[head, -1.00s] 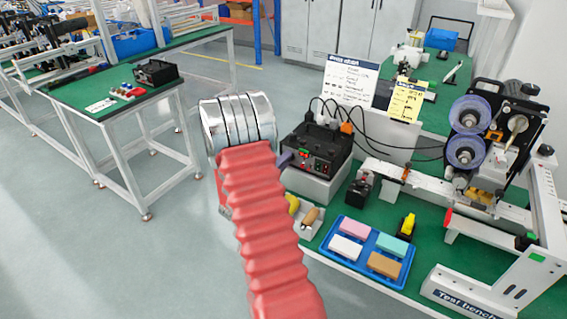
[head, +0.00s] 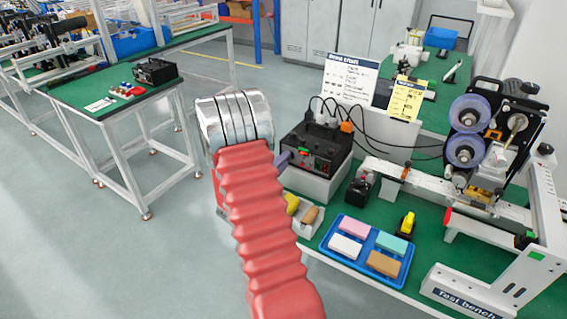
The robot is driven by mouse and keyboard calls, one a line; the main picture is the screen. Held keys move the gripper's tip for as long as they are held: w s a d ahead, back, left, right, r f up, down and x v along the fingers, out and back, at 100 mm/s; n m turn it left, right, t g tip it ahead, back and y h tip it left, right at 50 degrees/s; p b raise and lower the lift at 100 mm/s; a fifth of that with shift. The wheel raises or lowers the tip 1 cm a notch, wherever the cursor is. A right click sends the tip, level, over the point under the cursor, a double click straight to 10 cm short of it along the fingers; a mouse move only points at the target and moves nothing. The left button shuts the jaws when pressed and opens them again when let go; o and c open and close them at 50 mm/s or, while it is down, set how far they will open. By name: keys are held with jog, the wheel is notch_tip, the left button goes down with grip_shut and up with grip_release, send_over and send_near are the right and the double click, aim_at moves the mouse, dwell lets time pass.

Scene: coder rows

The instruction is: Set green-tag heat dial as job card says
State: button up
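A black control box (head: 318,148) with small red and green marks on its front sits on a white stand on the green bench. Its dials and tags are too small to tell apart. A white card (head: 350,80) and a yellow card (head: 407,98) stand behind it; their small text is not readable. My red ribbed arm with its metal joint rises in front of the box's left side. A purple-grey tip, seemingly part of my gripper (head: 283,158), shows at the box's left front edge. The rest is hidden behind my arm, and contact cannot be told.
A blue tray (head: 338,261) with coloured blocks lies in front, beside a yellow-and-black item (head: 406,225). A small black unit (head: 361,189) and a machine with purple reels (head: 465,132) stand right. Black cables run behind the box. Another bench (head: 150,100) is at left.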

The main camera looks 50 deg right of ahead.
jog(key=a, duration=0.8)
jog(key=s+a, duration=0.1)
jog(key=a, duration=0.4)
jog(key=shift+s+f, duration=0.1)
jog(key=shift+s+r, duration=0.1)
jog(key=shift+r, duration=0.1)
jog(key=s+a+r+m+g+y, duration=0.3)
jog(key=s+a+r+g+y, duration=0.2)
jog(key=s+a+r+y, duration=0.45)
jog(key=s+a+r+n+t+y, duration=0.1)
jog(key=a+r+t+y, duration=0.1)
jog(key=a, duration=0.6)
jog(key=s+a+r+n+t+y, duration=0.1)
jog(key=a+r+t+y, duration=0.1)
jog(key=a, duration=0.7)
jog(key=a+r+n+t+y, duration=0.2)
jog(key=a+t+y, duration=0.2)
jog(key=a, duration=0.5)
jog(key=shift+s+a+t, duration=0.15)
jog(key=shift+s+t, duration=0.25)
jog(key=shift+t, duration=0.1)
jog(key=shift+y, duration=0.25)
